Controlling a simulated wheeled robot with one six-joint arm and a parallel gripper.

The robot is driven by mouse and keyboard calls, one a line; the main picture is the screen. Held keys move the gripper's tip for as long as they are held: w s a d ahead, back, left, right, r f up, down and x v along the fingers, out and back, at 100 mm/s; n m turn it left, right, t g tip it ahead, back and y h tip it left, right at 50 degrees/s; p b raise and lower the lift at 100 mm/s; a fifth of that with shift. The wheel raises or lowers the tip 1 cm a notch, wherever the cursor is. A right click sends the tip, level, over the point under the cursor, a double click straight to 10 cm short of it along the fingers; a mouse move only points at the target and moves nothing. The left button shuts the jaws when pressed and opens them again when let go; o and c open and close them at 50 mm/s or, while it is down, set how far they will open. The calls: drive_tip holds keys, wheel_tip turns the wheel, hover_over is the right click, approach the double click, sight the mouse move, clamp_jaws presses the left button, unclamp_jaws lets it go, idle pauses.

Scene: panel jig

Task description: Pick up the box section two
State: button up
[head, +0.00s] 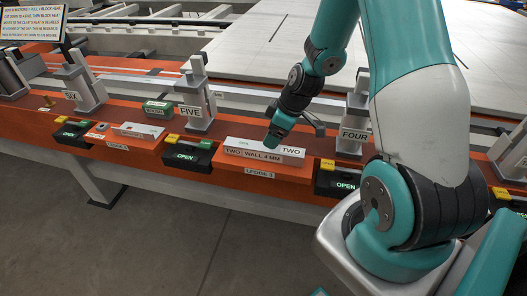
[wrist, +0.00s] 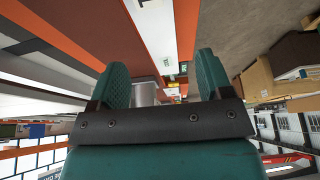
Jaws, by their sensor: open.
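The box section two (head: 262,150) is a long pale bar marked TWO at both ends and WALL 4 MM between. It lies on the orange ledge (head: 263,171) labelled LEDGE 3. My gripper (head: 275,137) points down at the middle of the bar, at or just above its top; I cannot tell whether it touches. In the wrist view, my gripper's two green fingers (wrist: 160,80) stand apart.
Grey clamp posts marked FIVE (head: 191,112) and FOUR (head: 354,134) stand behind the ledge on either side. Black units marked OPEN flank it at left (head: 187,156) and right (head: 337,182). A white panel table (head: 290,45) lies behind. The floor in front is clear.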

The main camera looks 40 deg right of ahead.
sight(264, 152)
drive_tip(key=shift+p+x, duration=0.55)
drive_tip(key=shift+x, duration=2.7)
drive_tip(key=shift+s+d, duration=0.1)
drive_tip(key=c, duration=1)
drive_tip(key=shift+c, duration=0.9)
drive_tip(key=shift+r, duration=0.1)
